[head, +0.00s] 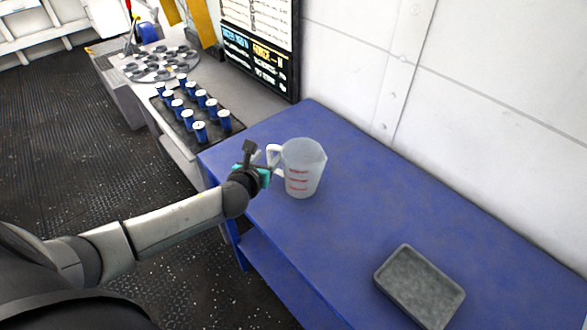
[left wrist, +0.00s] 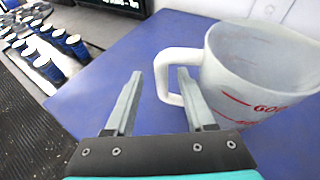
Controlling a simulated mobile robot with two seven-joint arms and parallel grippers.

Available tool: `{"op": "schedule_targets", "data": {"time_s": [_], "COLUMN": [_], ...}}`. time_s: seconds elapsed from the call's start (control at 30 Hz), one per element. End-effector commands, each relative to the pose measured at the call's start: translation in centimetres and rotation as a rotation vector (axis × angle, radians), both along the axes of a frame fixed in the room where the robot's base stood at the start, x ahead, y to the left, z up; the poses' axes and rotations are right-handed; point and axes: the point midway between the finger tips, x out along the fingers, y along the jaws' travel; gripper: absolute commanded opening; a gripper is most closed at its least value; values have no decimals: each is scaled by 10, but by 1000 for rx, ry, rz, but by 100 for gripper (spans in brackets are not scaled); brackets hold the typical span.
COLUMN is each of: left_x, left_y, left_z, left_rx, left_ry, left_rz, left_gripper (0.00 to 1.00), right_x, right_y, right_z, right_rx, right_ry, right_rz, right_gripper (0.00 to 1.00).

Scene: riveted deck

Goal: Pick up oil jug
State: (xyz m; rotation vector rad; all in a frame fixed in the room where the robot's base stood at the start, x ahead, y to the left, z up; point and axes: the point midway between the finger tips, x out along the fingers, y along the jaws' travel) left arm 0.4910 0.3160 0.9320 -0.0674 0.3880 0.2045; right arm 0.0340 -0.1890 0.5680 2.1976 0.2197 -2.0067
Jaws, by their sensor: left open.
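The oil jug (head: 303,168) is a translucent whitish measuring jug with red markings, standing upright near the far end of the blue table. Its handle faces left, toward my left gripper (head: 262,163). In the left wrist view the jug (left wrist: 262,75) fills the right side, cut off by the frame. My left gripper (left wrist: 160,72) is open there. The outer bar of the handle (left wrist: 162,78) shows between its two fingers, with the right finger across the handle's opening. I cannot tell whether a finger touches it. My right gripper is out of view.
The blue table (head: 345,225) runs along a white panelled wall (head: 450,95). A grey tray (head: 420,285) lies at its near right. Several blue cans (head: 199,131) stand in a dark rack beyond the table's far end. The tabletop between jug and tray is clear.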

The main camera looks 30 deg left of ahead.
Motion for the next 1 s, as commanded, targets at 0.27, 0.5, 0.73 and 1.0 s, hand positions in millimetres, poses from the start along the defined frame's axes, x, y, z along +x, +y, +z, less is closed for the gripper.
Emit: {"op": "schedule_targets", "data": {"time_s": [0.27,0.5,0.73,1.0], "left_x": [34,42,42,42], "left_y": [4,6,6,6], "left_z": [-12,-15,-14,-14], "left_rx": [-1,0,0,0], "left_ry": [-1,1,1,1], "left_rz": [3,0,0,1], "left_gripper": [55,55,48,18], "right_x": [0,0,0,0], "right_y": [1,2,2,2], "right_z": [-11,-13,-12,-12], "right_rx": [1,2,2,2], "right_ry": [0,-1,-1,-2], "right_rz": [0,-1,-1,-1], "right_gripper": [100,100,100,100]}}
